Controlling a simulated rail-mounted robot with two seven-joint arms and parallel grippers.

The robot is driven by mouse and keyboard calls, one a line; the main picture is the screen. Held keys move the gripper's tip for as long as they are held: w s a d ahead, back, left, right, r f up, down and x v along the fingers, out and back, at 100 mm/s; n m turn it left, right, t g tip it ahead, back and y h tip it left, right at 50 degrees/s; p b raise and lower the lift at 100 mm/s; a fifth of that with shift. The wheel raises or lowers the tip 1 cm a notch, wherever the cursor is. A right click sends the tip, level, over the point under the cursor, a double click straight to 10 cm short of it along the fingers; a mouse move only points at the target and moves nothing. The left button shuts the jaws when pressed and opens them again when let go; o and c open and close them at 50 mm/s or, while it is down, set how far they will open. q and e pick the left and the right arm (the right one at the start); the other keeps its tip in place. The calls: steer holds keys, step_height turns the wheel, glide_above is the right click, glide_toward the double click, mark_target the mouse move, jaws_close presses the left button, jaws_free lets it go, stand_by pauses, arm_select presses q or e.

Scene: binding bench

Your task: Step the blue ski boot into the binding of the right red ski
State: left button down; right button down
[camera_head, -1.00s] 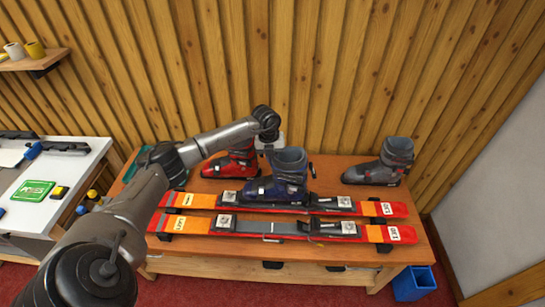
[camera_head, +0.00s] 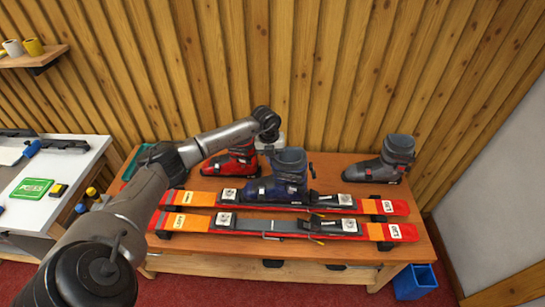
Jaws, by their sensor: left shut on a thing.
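The blue ski boot (camera_head: 278,187) stands above the middle of the far red ski (camera_head: 398,207), its toe to the left beside the toe piece (camera_head: 228,194). The heel piece (camera_head: 331,200) is to its right. Whether the sole touches the ski or is clicked in, I cannot tell. The near red ski (camera_head: 403,232) lies parallel in front, its binding empty. My right gripper is not in view.
A red boot (camera_head: 231,163) stands behind my left arm, and a grey boot (camera_head: 385,162) stands at the bench's (camera_head: 350,185) right end. A blue bin (camera_head: 414,283) is on the floor. A white side table (camera_head: 60,165) with tools stands at left.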

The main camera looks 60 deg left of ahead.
arm_select(q)
steer(key=shift+f+b, duration=0.3)
steer(key=shift+f, duration=0.35)
steer(key=c, duration=1.3)
jaws_free()
steer(key=shift+r, duration=0.1)
steer(key=o, duration=0.4)
steer(key=shift+f, duration=0.2)
steer(key=o, duration=0.4)
steer(key=shift+r, duration=0.1)
steer(key=shift+r, duration=0.15)
